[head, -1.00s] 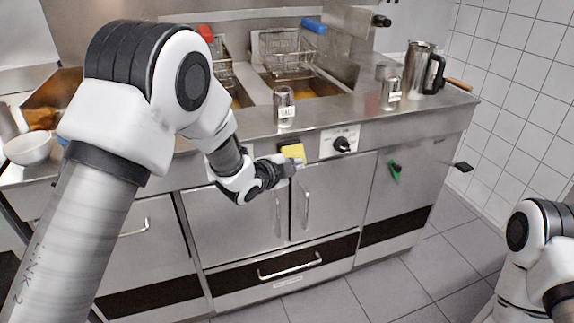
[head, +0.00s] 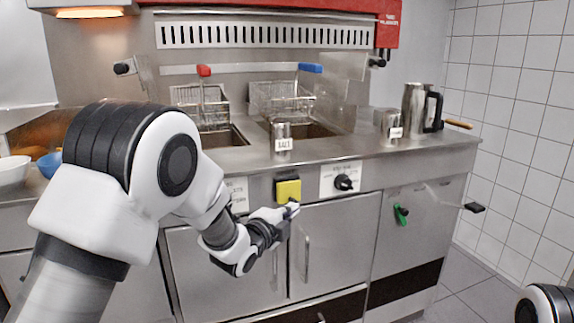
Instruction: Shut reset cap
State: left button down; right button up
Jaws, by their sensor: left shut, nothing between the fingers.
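The reset cap appears to be the yellow square piece (head: 288,191) on the fryer's front panel, left of the black knob. A dark plate shows at its upper left edge. My left gripper (head: 292,208) is shut and empty, with its fingertips at the lower right of the yellow cap. I cannot tell whether they touch it. Whether the cap is fully closed is unclear. My right gripper is out of view; only part of that arm shows at the lower right.
A black knob (head: 343,183) sits on a labelled plate right of the cap. A salt shaker (head: 283,137) and a steel jug (head: 417,108) stand on the counter. Two fryer baskets hang behind.

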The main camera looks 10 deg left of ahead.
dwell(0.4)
pick_arm(q)
jog(key=f+v, duration=0.1)
jog(key=v, duration=1.1)
jog(key=s+a+f+n+g+y, duration=0.1)
jog(key=s+f+g, duration=0.25)
jog(key=f, duration=0.65)
jog(key=s+f+n+g+y, duration=0.15)
jog(key=s+f, duration=0.25)
jog(key=f, duration=0.6)
jog(key=s+a+f+n+g, duration=0.1)
jog(key=s+f+n+g, duration=0.2)
jog(key=f, duration=0.7)
jog(key=s+a+f+n+g+y, duration=0.1)
jog(key=s+f+n+g, duration=0.2)
jog(key=s+f, duration=0.4)
jog(key=s+a+f+n+g, duration=0.1)
jog(key=s+f+n+g, duration=0.2)
jog(key=s, duration=0.7)
jog(key=s+a+n+g+y+p, duration=0.1)
jog(key=s+a+n+g+p, duration=0.15)
jog(key=s+n, duration=0.55)
notch_tip(320, 180, up, 24)
jog(key=n+p, duration=0.1)
jog(key=p, duration=2.2)
jog(key=shift+w+d, duration=0.35)
jog(key=shift+w, duration=0.05)
